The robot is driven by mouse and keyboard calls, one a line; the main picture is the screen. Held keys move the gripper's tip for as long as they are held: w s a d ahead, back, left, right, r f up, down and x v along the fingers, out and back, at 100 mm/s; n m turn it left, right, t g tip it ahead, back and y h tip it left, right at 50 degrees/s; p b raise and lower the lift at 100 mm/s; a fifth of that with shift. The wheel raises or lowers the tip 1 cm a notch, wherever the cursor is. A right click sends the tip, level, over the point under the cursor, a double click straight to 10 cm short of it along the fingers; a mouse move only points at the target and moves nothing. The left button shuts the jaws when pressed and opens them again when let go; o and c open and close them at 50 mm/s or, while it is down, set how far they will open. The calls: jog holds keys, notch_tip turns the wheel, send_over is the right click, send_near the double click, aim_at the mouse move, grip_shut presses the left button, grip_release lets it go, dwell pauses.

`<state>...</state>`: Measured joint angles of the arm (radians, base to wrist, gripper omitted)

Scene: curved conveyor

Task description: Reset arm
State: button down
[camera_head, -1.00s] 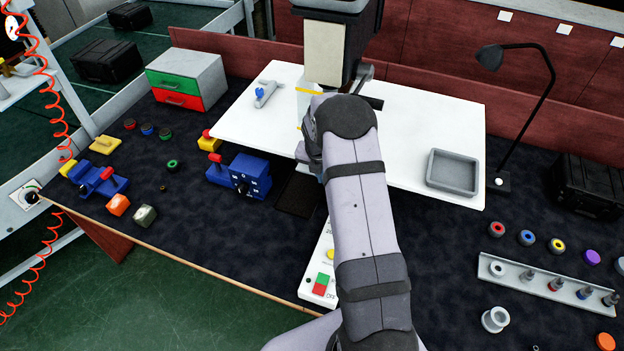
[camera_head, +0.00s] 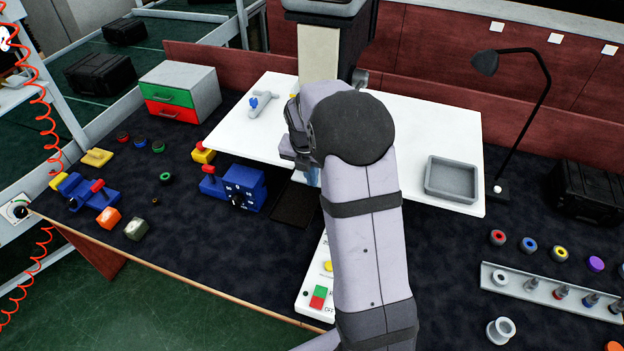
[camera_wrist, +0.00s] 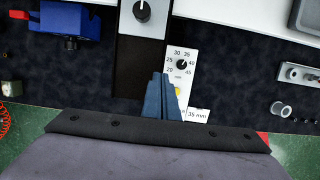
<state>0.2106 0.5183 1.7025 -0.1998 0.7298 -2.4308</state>
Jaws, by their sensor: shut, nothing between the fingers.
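My gripper shows in the wrist view (camera_wrist: 161,80) as two blue fingers closed together, with nothing between them. They are above the white control panel (camera_wrist: 184,75), which has a dial, a yellow button and a "35 mm" display; the fingers hide part of it. In the head view my arm covers most of the gripper, and only a small bluish part shows at its left edge. The control panel (camera_head: 313,290) there lies left of my arm, with green and red buttons at its near end.
A white board (camera_head: 425,130) with a grey tray (camera_head: 451,179) lies behind my arm. A blue machine (camera_head: 240,187) stands left, beyond it a drawer cabinet (camera_head: 180,92). A black lamp (camera_head: 512,120) and a rail of small parts (camera_head: 550,291) are right.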

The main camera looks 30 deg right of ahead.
dwell(0.3)
jog(key=s+a+f+m+g+y, duration=0.1)
jog(key=s+a+f+m, duration=0.15)
jog(key=s+m, duration=0.65)
jog(key=s+a+f+m+g, duration=0.2)
jog(key=f+m, duration=0.1)
jog(key=m, duration=1.2)
jog(key=s+a+m+b, duration=0.1)
jog(key=s+a+b, duration=0.1)
jog(key=s+a, duration=0.2)
jog(key=s+a+m+t+y+b, duration=0.1)
jog(key=s+a, duration=0.4)
jog(key=s, duration=0.5)
jog(key=shift+r+m+b, duration=0.2)
jog(key=shift+m+b, duration=0.3)
jog(key=shift+b, duration=0.55)
